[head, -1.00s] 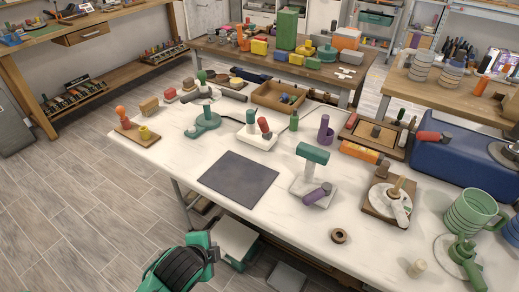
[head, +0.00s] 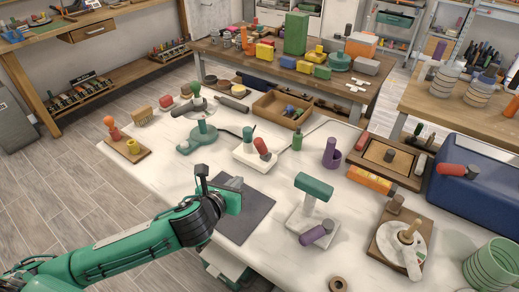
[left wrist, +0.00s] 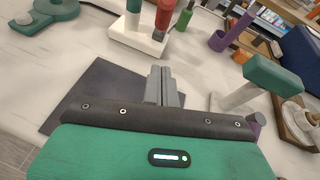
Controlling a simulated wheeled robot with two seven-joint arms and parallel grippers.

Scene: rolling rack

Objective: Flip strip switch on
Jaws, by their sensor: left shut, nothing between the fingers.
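A white block (head: 258,158) stands near the middle of the table, with an upright green-topped peg (head: 248,138) and a tilted red peg (head: 262,147). A dark cord runs near it. No part is clearly recognisable as a strip switch. My left gripper (head: 235,183) is over the dark grey mat (head: 248,212), in front of the block and apart from it. Its grey fingers (left wrist: 164,86) are shut together and empty. In the left wrist view, the white block (left wrist: 138,38) lies beyond the fingertips. My right gripper is not in view.
A teal T-shaped post (head: 313,187) on a white base, with a purple cylinder (head: 316,234), stands right of the mat. A wooden tray (head: 282,108) is behind. The table's front left is clear.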

